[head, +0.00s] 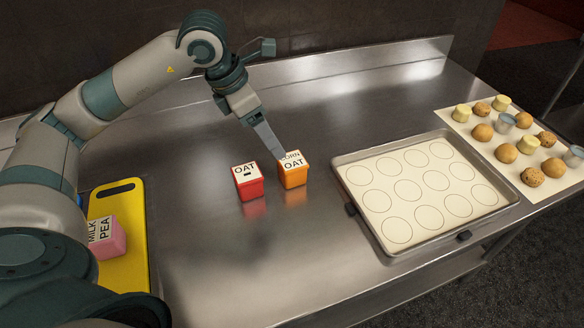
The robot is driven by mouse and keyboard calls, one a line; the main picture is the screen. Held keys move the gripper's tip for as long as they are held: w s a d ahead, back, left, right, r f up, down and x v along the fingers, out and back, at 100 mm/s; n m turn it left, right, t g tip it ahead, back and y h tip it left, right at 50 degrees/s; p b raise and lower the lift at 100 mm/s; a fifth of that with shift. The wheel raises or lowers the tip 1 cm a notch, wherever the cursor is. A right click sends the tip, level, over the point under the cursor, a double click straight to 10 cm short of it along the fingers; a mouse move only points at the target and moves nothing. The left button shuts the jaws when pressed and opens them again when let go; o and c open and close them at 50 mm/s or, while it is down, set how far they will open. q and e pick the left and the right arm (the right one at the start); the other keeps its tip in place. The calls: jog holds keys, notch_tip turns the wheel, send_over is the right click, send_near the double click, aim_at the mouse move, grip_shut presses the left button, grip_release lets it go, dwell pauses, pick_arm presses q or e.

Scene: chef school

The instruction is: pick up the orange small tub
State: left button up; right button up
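My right gripper is not in view.
A baking tray (345,171) with a circle-marked mat stands to the right. Beyond it, a white sheet (555,187) holds several cookies and small cups. A yellow board (125,270) with a pink tub (113,240) lies at left. The counter in front of the orange tub is clear.

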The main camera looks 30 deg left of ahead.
aim_at(288, 162)
pick_arm(q)
jog(key=p+x, duration=0.2)
jog(key=x, duration=0.7)
jog(key=shift+p, duration=0.35)
jog(key=shift+w+d+f, duration=0.15)
jog(key=shift+f, duration=0.15)
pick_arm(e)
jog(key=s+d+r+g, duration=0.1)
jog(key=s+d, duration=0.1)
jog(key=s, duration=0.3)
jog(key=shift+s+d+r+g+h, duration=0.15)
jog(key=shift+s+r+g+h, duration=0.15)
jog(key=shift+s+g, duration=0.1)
pick_arm(q)
jog(key=shift+p+x, duration=0.85)
jog(key=shift+p, duration=0.15)
jog(key=shift+p+x, duration=0.5)
jog(key=shift+x, duration=0.6)
jog(key=shift+w+d+f, duration=0.1)
jog(key=shift+w+f, duration=0.2)
jog(key=shift+f, duration=0.25)
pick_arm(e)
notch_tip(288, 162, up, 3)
